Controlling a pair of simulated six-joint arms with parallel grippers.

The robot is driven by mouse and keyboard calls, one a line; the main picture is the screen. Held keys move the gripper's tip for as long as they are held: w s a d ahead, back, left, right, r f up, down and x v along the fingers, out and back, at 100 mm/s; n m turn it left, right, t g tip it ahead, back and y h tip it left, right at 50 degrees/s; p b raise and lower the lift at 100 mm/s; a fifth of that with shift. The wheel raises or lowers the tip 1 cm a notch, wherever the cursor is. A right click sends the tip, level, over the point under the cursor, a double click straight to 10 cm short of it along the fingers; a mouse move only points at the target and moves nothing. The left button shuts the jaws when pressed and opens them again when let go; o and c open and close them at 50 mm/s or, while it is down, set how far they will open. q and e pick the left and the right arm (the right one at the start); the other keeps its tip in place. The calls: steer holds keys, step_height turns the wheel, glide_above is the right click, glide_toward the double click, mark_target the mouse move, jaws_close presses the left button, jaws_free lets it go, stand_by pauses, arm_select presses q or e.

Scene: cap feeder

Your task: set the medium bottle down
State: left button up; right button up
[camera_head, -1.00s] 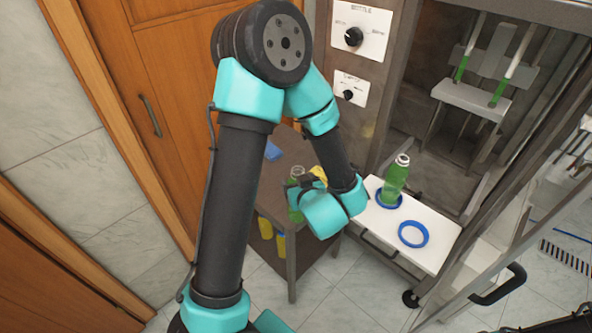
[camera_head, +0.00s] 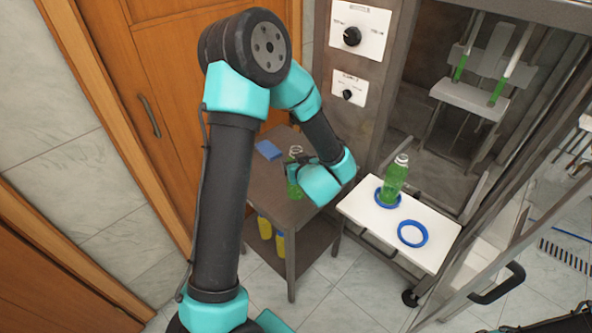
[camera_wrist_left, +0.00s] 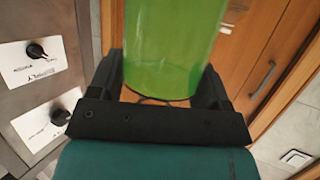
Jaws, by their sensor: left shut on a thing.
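The medium bottle (camera_head: 293,189), green with a clear neck, is held in my left gripper (camera_head: 300,175) above or at the top of the small brown table (camera_head: 262,190). The head view does not show whether its base touches the table. In the left wrist view the bottle (camera_wrist_left: 172,45) fills the space between the two black fingers of my left gripper (camera_wrist_left: 165,85), which are shut on it. My left forearm and wrist hide part of the bottle and table in the head view. My right gripper is not in view.
A second green bottle (camera_head: 394,182) stands in a blue ring on the white shelf (camera_head: 365,222); another blue ring (camera_head: 413,234) there is empty. A blue block (camera_head: 268,150) lies at the table's back. Yellow items (camera_head: 265,228) stand on its lower shelf. A dial panel (camera_head: 360,32) is behind.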

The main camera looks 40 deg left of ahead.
arm_select(q)
steer(key=shift+f, duration=1.9)
steer(key=o, duration=1.7)
steer(key=shift+c, duration=0.2)
steer(key=v, duration=1.2)
steer(key=shift+w, duration=0.1)
